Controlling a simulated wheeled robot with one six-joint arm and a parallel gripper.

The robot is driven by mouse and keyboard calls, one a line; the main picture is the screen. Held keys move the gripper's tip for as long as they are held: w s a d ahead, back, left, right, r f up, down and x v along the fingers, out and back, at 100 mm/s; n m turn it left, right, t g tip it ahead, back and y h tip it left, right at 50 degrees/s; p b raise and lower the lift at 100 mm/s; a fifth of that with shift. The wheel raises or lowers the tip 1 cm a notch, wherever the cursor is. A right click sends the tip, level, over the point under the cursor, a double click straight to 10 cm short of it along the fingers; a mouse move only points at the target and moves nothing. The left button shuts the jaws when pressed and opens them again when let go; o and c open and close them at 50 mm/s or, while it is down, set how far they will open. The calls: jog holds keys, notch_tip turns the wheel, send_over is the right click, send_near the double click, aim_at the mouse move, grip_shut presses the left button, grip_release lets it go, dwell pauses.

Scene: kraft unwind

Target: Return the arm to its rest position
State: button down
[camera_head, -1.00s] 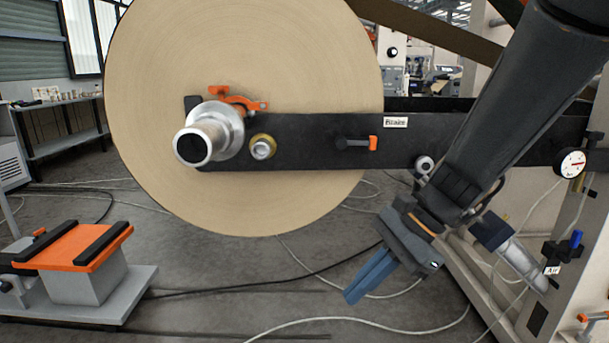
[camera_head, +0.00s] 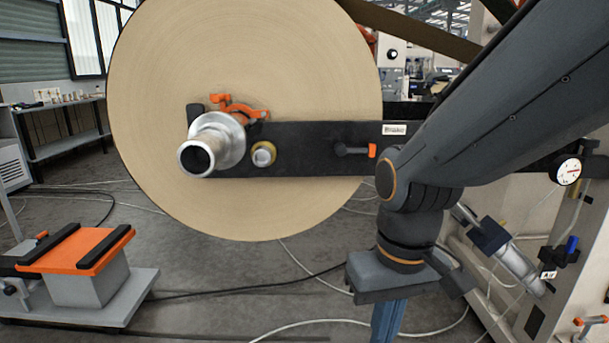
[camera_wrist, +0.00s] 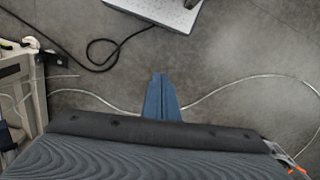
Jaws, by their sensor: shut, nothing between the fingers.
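My gripper (camera_head: 388,322) hangs pointing down at the lower right of the head view, in front of the machine frame. Its blue fingers are together with nothing between them, and the tips run past the bottom edge of that view. In the wrist view the shut fingers (camera_wrist: 161,98) point out over bare grey floor and cables. My arm reaches in from the upper right and covers part of the black brake arm.
A large kraft roll (camera_head: 250,80) sits on a metal shaft (camera_head: 205,150) left of my gripper. The black brake arm (camera_head: 310,135) runs behind my wrist. A gauge (camera_head: 568,171) and air cylinder (camera_head: 515,258) are at right. An orange-topped stand (camera_head: 75,250) is at lower left.

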jog(key=d+r+m+p, duration=0.2)
jog(key=d+r+p, duration=0.5)
jog(key=p, duration=0.7)
jog(key=shift+s+d+r+h, duration=0.15)
jog(key=shift+d+r+h, duration=0.15)
jog(key=shift+d+r, duration=0.1)
